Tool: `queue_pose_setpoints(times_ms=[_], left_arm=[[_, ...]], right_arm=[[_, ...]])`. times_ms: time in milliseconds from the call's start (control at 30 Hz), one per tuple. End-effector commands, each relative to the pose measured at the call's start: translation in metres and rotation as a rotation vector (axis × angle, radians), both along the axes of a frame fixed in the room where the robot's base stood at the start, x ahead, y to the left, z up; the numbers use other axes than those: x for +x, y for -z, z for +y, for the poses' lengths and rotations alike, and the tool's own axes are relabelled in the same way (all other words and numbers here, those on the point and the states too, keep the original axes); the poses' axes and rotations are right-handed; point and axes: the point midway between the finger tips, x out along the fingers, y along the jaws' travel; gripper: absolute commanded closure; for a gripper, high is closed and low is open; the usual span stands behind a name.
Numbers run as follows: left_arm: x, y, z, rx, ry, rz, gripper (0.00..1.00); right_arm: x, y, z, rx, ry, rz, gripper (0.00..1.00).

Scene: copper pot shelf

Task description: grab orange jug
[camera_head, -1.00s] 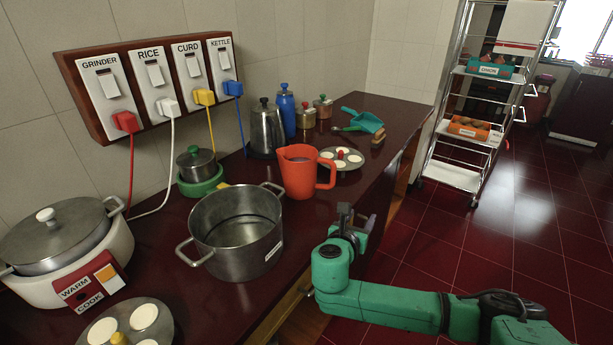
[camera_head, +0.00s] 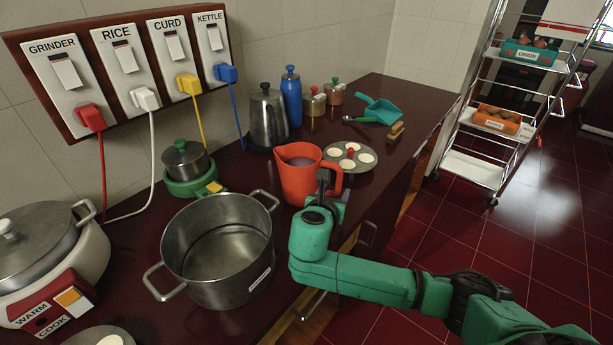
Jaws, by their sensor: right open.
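The orange jug (camera_head: 297,172) stands upright on the dark counter in the head view, to the right of the big steel pot, with its handle on its right side. My right gripper (camera_head: 328,186) is open and close to the jug's handle, overlapping its lower part in the picture. I cannot tell whether the fingers touch or surround the handle. My green right arm comes in from the lower right, over the counter's front edge. My left gripper is not in view.
A steel pot (camera_head: 221,250) stands left of the jug. A round tray with white cakes (camera_head: 366,169) lies just right of it. A steel kettle (camera_head: 268,118) and blue bottle (camera_head: 292,97) stand behind. A wheeled rack (camera_head: 474,168) stands at the right.

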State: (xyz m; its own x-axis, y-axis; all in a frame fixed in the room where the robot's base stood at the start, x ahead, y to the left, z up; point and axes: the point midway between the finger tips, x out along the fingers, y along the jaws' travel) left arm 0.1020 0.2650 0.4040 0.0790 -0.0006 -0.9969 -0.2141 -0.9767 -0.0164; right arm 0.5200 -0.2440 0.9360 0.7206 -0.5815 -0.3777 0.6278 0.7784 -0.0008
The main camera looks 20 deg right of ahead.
Motion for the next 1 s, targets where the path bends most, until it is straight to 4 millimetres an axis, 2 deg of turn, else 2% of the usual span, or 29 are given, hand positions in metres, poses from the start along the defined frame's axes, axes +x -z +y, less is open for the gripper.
queue_pose_setpoints(times_ms=[167,400,667,767,800,833,1000], left_arm=[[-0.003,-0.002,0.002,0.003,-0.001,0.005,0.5],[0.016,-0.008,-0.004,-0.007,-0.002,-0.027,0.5],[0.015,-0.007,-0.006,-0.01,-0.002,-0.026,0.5],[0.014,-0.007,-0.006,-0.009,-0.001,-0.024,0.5],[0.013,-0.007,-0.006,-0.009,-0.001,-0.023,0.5],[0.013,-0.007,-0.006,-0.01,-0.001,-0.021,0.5],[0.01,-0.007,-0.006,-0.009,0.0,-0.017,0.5]], right_arm=[[0.02,0.01,-0.017,0.0,0.002,0.0,0.43],[0.05,0.026,-0.042,-0.002,0.004,0.0,0.43],[0.056,0.03,-0.046,0.001,0.0,0.0,0.43],[0.056,0.03,-0.046,0.001,0.0,0.0,0.77],[0.056,0.03,-0.046,0.001,0.0,0.0,0.93],[0.056,0.03,-0.046,0.001,0.0,-0.001,1.0],[0.056,0.03,-0.046,0.001,0.0,-0.001,1.0]])
